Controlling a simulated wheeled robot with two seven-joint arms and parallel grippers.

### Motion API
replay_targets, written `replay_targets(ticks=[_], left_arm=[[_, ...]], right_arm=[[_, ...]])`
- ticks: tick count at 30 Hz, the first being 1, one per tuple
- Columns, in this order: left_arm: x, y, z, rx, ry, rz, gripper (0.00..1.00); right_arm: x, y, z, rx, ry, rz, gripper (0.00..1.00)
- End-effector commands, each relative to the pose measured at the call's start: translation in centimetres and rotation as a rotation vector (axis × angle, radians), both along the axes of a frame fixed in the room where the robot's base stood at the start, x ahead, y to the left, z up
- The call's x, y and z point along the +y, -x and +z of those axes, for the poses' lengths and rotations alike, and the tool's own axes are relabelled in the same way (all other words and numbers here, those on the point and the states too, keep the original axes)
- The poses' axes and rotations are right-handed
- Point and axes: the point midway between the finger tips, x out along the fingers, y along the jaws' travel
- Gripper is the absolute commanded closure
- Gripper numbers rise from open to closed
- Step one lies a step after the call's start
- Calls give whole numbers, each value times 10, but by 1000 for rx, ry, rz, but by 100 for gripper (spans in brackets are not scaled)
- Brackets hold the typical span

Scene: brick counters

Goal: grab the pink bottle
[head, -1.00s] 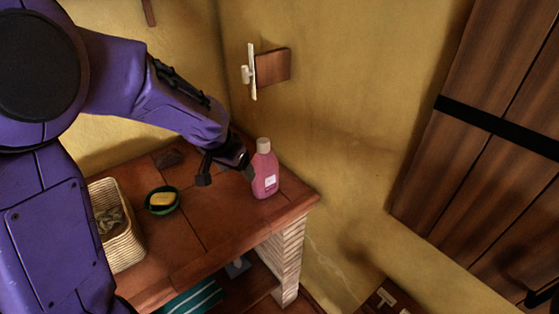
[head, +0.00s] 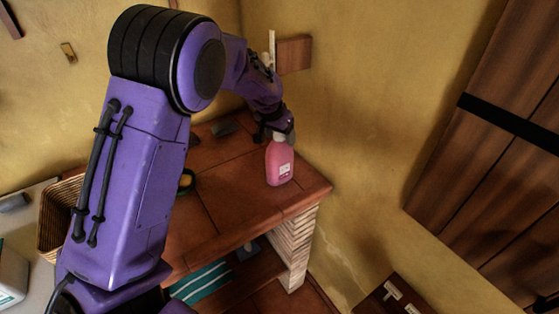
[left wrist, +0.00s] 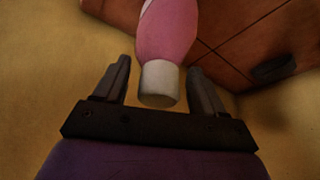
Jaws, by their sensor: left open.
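The pink bottle (head: 279,164) stands upright on the tiled counter (head: 225,220), near its right end by the wall. Its label faces the head camera, and my gripper hides most of its cap. My left gripper (head: 272,133) is at the top of the bottle. In the left wrist view the open left gripper (left wrist: 159,88) has one finger on each side of the bottle's white cap (left wrist: 159,83). A gap shows between the cap and each finger. The pink bottle's body (left wrist: 167,30) extends beyond the fingertips. My right gripper is out of view.
A green bowl (head: 187,181) is partly hidden behind my left arm, as is a wicker basket (head: 50,222). A dark object (head: 223,128) lies at the back of the counter. A wooden wall plate (head: 294,54) is above the bottle. The counter's front is clear.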

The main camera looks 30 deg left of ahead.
Motion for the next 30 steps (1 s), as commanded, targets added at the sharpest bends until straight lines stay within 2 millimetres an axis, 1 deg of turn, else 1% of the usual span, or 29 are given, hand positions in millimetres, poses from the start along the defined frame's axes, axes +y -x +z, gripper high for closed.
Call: replay_targets(ticks=[6, 7, 8, 9, 11, 12, 13, 30], left_arm=[[0, -1, -2, -1, 0, -1, 30], [0, -1, -2, -1, 0, -1, 36], [0, -1, -2, -1, 0, -1, 46], [0, -1, -2, -1, 0, -1, 59], [0, 0, -2, -1, 0, -1, 79], [0, 0, -2, -1, 0, -1, 92], [0, 0, -2, -1, 0, -1, 100], [0, 0, -2, -1, -2, -1, 100]], right_arm=[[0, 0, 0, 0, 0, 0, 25], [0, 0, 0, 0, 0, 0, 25], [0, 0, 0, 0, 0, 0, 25], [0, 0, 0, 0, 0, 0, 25], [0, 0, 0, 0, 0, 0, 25], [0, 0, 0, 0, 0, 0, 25], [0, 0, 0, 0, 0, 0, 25], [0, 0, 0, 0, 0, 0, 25]])
